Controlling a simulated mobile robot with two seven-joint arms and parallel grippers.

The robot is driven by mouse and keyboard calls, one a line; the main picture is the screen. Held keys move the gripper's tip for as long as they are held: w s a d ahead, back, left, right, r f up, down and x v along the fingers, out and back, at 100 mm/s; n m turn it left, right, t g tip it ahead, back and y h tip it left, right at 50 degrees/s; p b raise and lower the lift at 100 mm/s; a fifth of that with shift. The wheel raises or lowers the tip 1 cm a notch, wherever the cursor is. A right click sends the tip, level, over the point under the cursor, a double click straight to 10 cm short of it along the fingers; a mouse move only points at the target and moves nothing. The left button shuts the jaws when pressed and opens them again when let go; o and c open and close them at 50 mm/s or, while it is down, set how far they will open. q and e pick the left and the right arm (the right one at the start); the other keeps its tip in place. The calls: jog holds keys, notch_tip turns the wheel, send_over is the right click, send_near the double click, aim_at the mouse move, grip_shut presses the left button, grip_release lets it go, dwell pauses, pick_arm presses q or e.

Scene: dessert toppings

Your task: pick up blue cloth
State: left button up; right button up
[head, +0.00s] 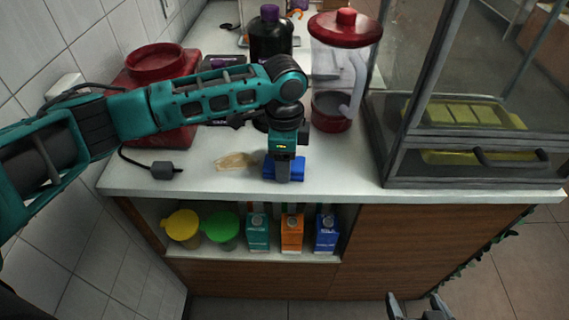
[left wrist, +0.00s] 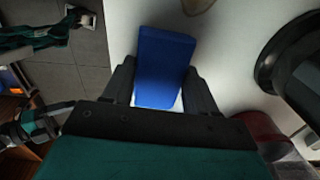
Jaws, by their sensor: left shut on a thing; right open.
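The blue cloth (head: 296,168) is a small folded blue block on the white countertop near its front edge. It also shows in the left wrist view (left wrist: 164,62), between the two fingers. My left gripper (head: 283,176) points down over it and is shut on it, hiding part of it in the head view. In the left wrist view the left gripper (left wrist: 160,88) has one finger on each side of the cloth. I cannot tell whether the cloth is lifted off the counter. My right gripper (head: 418,304) is open and empty at the bottom of the head view, over the floor.
A red-lidded blender jug (head: 340,75), a dark bottle (head: 268,40) and a red appliance (head: 160,65) stand behind. A glass display case (head: 470,120) is on the right. A beige stain (head: 236,161) lies left of the cloth. Cartons (head: 292,232) and lidded tubs (head: 183,228) fill the shelf below.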

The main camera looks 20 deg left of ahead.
pick_arm(q)
notch_tip(320, 180, up, 20)
jog(key=p, duration=0.2)
dwell(0.4)
jog(key=o, duration=0.5)
jog(key=shift+c, duration=0.2)
jog(key=c, duration=0.4)
jog(key=shift+o, duration=0.2)
jog(key=shift+a+f, duration=0.1)
